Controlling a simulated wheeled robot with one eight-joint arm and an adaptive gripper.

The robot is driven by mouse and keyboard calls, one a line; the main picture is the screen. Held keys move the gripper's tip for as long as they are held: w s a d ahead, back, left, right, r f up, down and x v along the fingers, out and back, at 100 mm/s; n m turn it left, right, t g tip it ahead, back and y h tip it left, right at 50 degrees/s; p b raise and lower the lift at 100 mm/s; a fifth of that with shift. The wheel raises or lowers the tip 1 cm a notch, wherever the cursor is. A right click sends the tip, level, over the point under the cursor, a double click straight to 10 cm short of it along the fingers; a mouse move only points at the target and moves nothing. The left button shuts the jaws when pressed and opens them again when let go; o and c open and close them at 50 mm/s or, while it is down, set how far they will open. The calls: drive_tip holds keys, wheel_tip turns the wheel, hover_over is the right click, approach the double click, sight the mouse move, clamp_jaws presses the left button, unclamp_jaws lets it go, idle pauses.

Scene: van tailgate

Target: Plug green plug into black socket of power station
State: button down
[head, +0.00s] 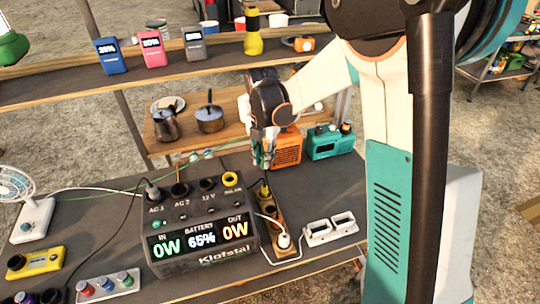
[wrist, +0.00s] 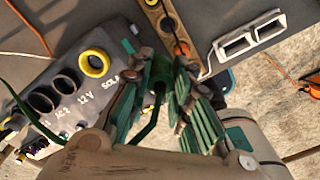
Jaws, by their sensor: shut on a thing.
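My gripper (wrist: 158,88) is shut on the green plug (wrist: 160,72), whose green cable trails down between the fingers in the wrist view. In the head view my gripper (head: 263,158) is above the table, behind and right of the power station (head: 202,262). The plug is apart from the station. The station's top has black round sockets, with 12 V (head: 207,184) beside a yellow-ringed solar socket (head: 231,180). The wrist view shows two black sockets, AC 2 (wrist: 38,100) and 12 V (wrist: 66,80), left of the plug.
A wooden power strip (head: 268,212) with a white plug (head: 283,240) lies right of the station, next to a white two-slot holder (head: 330,229). Orange (head: 288,150) and teal (head: 330,142) boxes stand behind. A shelf (head: 200,86) spans the back.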

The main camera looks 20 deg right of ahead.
drive_tip(key=w+a, duration=0.2)
drive_tip(key=a, duration=0.7)
drive_tip(key=w+a, duration=0.1)
drive_tip(key=a, duration=0.9)
drive_tip(key=shift+w+b, duration=0.4)
drive_tip(key=shift+b, duration=0.05)
drive_tip(key=shift+f+b, duration=1.15)
drive_tip(key=shift+f, duration=0.55)
drive_tip(key=shift+f+b, duration=1.2)
drive_tip(key=shift+f, duration=0.4)
drive_tip(key=c, duration=1.4)
unclamp_jaws()
wheel_tip(320, 180, up, 12)
